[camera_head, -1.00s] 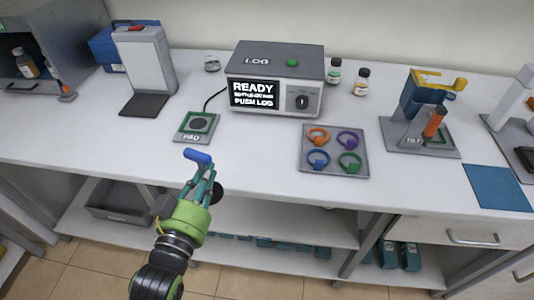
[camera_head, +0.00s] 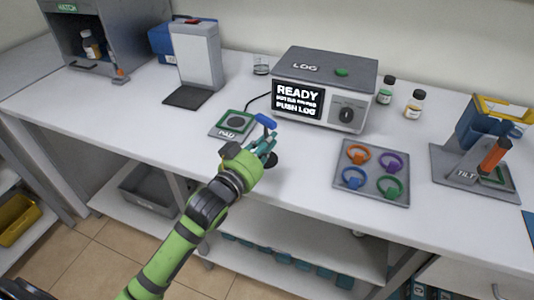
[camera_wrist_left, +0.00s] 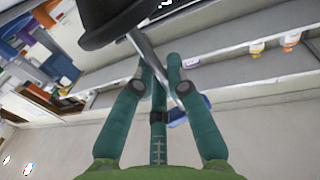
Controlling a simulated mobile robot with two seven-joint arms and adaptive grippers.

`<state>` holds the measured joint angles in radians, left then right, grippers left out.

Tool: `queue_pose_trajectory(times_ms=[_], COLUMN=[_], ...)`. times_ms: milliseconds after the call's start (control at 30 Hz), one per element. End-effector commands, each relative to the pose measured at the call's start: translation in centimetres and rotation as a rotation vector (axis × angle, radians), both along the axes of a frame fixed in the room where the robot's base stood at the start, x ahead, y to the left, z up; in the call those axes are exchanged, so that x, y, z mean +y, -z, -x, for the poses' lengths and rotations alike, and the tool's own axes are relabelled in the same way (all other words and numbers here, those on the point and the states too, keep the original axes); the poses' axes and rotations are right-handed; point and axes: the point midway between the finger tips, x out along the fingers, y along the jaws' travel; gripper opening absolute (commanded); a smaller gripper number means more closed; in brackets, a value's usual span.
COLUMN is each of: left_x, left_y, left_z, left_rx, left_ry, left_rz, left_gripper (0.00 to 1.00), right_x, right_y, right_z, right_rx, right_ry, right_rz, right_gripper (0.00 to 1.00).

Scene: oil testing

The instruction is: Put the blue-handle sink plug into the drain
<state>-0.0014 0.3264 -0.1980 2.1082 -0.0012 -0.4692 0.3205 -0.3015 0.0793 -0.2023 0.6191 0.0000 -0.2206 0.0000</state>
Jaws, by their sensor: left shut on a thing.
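My left gripper (camera_head: 263,143) is shut on the blue-handle sink plug, near the bench's front edge in the head view. The plug's blue handle (camera_head: 266,121) sticks up above the fingers. Its dark stopper (camera_head: 271,160) shows just beyond the fingers, to the lower right. In the left wrist view the teal fingers (camera_wrist_left: 158,70) close around the plug's metal stem (camera_wrist_left: 146,48). The black stopper (camera_wrist_left: 105,22) is at the top there, and the blue handle (camera_wrist_left: 190,112) is partly behind the fingers. No drain can be made out. My right gripper is not in view.
A grey LOG box (camera_head: 324,90) stands behind the gripper. A small PAD plate (camera_head: 214,131) lies just left of it. A tray with coloured rings (camera_head: 344,196) lies to the right, beside a TILT stand (camera_head: 440,181). A hatch cabinet (camera_head: 140,40) stands at back left.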

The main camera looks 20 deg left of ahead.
Motion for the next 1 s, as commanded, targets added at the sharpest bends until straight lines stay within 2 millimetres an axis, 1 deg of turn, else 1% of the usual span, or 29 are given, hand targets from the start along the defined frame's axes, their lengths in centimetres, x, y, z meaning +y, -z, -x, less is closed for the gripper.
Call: queue_pose_trajectory(times_ms=[33,167,300,400,800,833,867,900,1000], left_x=[0.1,0.2,0.2,0.2,0.2,0.2,0.2,0.2,0.2], left_y=[0.1,1.0,3.2,4.2,4.8,4.8,4.8,4.8,4.8], left_z=[-0.4,-0.7,-0.6,-0.6,-0.6,-0.6,-0.6,-0.6,-0.6], left_rx=[-0.002,0.001,0.003,0.000,-0.001,0.000,0.000,0.000,0.000], left_ry=[0.000,0.000,0.000,0.001,0.001,0.001,0.001,0.001,0.001], left_rz=[-0.001,0.001,0.000,0.002,0.000,0.000,0.000,0.000,0.000], left_gripper=[0.00,0.00,0.00,0.00,0.00,0.19,0.31,0.38,0.38], right_x=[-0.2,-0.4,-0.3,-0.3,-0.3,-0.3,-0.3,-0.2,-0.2], right_y=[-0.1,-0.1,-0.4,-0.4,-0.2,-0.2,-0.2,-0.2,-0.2], right_z=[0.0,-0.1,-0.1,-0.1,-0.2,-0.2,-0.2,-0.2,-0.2], right_rx=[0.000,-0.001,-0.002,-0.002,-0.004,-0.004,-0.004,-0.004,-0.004], right_ry=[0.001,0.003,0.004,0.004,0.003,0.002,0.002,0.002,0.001], right_rz=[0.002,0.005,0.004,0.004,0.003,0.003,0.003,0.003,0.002], right_gripper=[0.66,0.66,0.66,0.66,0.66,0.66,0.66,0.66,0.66])
